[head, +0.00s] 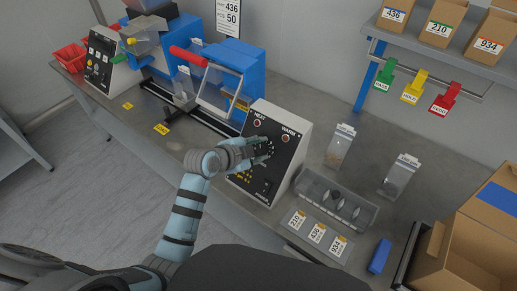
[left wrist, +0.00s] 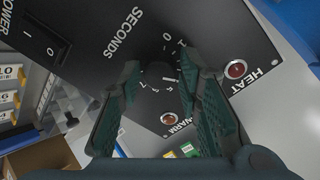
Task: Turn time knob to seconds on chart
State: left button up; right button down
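The black-faced control box (head: 285,160) stands on the bench, with HEAT and WARM lamps at its top. Its dark time knob (left wrist: 158,98) shows in the left wrist view beside the SECONDS label, within a ring of white numbers. My left gripper (head: 264,150) is at the box face, over the dial. In the left wrist view its fingers (left wrist: 160,78) are apart, one on each side of the knob. I cannot tell whether they touch it. The knob's exact setting is unclear. The wall chart (head: 229,16) shows 436 and PCS 50; its seconds line is not readable. My right gripper is not in view.
A blue machine (head: 235,65) with a red handle stands left of the box. A clear compartment tray (head: 312,190) and number cards (head: 315,233) lie to the right. An open cardboard box (head: 440,255) is at far right. Coloured tags hang from a rail behind.

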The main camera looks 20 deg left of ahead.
pick_arm(q)
grip_shut()
jog(key=n+p, duration=0.2)
jog(key=p, duration=0.1)
jog(key=shift+r+n, duration=0.1)
jog(key=shift+n, duration=0.3)
jog(key=shift+n+p, duration=0.85)
jog(key=shift+n, duration=0.65)
jog(key=o, duration=0.5)
grip_release()
jog(key=shift+o, duration=0.2)
